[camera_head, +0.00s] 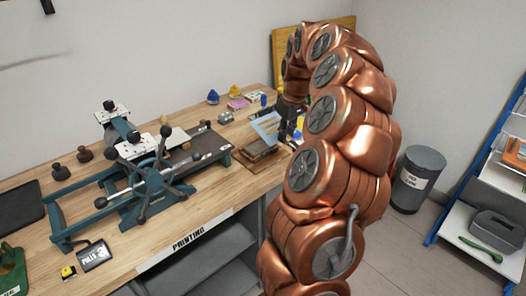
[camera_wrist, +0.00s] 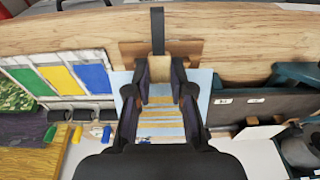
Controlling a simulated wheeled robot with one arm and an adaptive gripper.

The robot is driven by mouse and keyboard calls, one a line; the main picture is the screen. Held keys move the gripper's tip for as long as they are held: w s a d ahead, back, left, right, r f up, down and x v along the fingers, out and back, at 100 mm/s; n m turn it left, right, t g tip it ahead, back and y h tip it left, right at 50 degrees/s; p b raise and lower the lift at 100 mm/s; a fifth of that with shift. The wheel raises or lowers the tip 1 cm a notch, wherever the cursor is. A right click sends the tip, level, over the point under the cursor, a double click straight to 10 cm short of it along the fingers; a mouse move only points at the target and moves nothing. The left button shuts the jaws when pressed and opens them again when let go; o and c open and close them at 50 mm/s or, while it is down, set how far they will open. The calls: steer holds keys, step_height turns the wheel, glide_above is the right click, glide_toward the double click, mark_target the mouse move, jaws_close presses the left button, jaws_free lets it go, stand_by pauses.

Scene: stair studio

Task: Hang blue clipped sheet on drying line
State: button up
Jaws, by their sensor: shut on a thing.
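My gripper (camera_head: 283,130) is at the right part of the workbench, beyond the press. I cannot identify the drying line for certain in either view.
A teal press (camera_head: 150,175) with a spoked wheel fills the bench's middle. A panel with green, yellow and blue rectangles (camera_wrist: 57,78) is left in the wrist view, dark clip-like pieces (camera_wrist: 60,115) along its edge. A grey bin (camera_head: 418,180) and shelf (camera_head: 480,215) stand right.

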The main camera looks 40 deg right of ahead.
steer(key=shift+s+a+r+b, duration=0.1)
steer(key=shift+s+r+b, duration=0.15)
steer(key=shift+s, duration=0.4)
steer(key=shift+s+d+r+b, duration=0.1)
steer(key=shift+s+r+b, duration=0.1)
steer(key=shift+s, duration=0.45)
steer(key=shift+s+a+r+b, duration=0.15)
steer(key=shift+s+b, duration=0.1)
steer(key=shift+s, duration=0.4)
